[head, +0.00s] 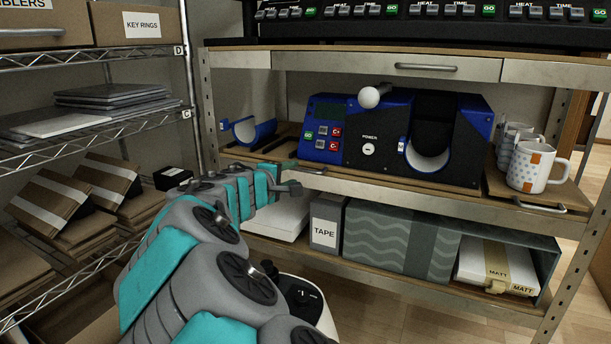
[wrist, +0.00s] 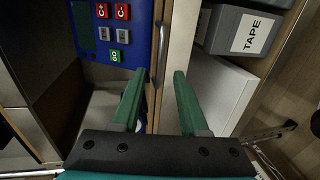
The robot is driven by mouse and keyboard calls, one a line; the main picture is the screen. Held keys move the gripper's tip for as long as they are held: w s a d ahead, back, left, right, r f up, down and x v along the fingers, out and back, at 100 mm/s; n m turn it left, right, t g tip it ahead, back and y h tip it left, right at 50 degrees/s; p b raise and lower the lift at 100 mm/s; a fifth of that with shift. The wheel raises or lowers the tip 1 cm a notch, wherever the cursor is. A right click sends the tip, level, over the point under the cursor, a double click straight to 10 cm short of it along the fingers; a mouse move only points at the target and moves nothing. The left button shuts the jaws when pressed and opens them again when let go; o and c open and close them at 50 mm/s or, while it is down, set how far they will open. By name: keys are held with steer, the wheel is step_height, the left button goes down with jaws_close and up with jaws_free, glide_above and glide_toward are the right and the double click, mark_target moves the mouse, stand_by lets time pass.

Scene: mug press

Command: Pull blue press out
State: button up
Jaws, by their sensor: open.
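The blue press (head: 327,112) stands on the middle shelf. It has a button panel at left, a white ball-ended lever, and a black curved cradle at right. Its button panel also shows at the top left of the wrist view (wrist: 112,35). A grey bar handle (head: 305,168) is on the front edge of the board under the press's left part. My gripper (head: 292,178) is open at that handle. In the wrist view the handle (wrist: 161,50) lies in line with the gap between the fingers (wrist: 160,80). I cannot tell whether they touch it.
Several mugs (head: 538,168) stand on a board at the right with its own handle (head: 547,207). A loose blue cradle (head: 254,131) lies left of the press. Below are the TAPE box (head: 326,222) and a wavy-patterned box (head: 400,238). A wire rack (head: 90,140) stands at left.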

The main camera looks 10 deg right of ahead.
mark_target(302, 170)
steer(key=x, duration=0.6)
steer(key=shift+w+d, duration=0.2)
steer(key=shift+c, duration=0.4)
steer(key=shift+f, duration=0.1)
jaws_close()
stand_by(0.7)
